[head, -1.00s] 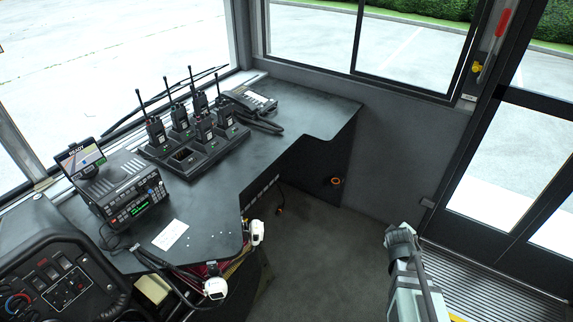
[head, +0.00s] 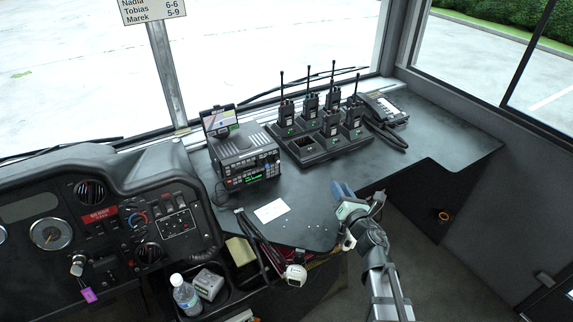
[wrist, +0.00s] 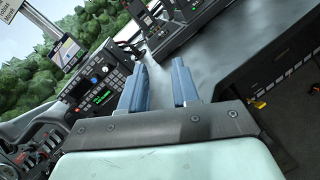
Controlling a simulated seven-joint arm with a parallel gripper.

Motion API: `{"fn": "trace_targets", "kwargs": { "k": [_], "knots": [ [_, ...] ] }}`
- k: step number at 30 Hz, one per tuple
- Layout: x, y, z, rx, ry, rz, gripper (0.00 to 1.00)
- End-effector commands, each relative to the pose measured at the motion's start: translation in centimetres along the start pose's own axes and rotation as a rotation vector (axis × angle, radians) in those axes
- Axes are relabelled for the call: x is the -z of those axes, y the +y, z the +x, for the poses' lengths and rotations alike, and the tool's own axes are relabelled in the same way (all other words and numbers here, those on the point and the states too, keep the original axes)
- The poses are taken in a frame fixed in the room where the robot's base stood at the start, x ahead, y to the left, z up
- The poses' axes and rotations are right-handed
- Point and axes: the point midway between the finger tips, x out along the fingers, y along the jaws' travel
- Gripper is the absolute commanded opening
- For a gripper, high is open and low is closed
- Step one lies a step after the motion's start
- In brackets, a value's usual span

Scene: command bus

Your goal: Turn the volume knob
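The black radio unit (head: 245,160) stands on the dark counter with a lit green display on its front. Small round knobs show on its front panel, one of them (head: 267,166) near the right end; which is the volume knob is too small to read. In the wrist view the radio (wrist: 98,88) and a knob (wrist: 105,68) lie left of the fingers. My gripper (head: 343,192) is over the counter's front edge, right of and apart from the radio. In the wrist view its two blue fingers (wrist: 159,85) are apart with nothing between them.
A charger (head: 325,146) with several handheld radios stands right of the radio, with a phone (head: 385,108) beyond. A small screen (head: 219,121) stands behind the radio. A white card (head: 271,210) lies in front. The dashboard (head: 100,225) is at left.

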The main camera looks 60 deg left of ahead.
Motion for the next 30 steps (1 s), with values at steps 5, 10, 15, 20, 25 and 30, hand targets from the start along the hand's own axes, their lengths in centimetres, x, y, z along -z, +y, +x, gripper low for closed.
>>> {"fn": "trace_targets", "kwargs": {
  "k": [5, 10, 15, 20, 25, 30],
  "knots": [
    [2.6, 7.4, 1.5, -0.192, 0.048, -0.194, 0.30],
    [3.8, 10.2, 1.8, -0.272, 0.062, -0.274, 0.30],
    [4.1, 10.8, 3.0, -0.282, 0.063, -0.285, 0.30],
    [4.3, 11.3, 5.4, -0.280, 0.063, -0.282, 0.30],
    [4.6, 12.1, 8.4, -0.279, 0.063, -0.281, 0.30],
    [4.9, 12.9, 11.2, -0.280, 0.063, -0.280, 0.30]
  ]
}}
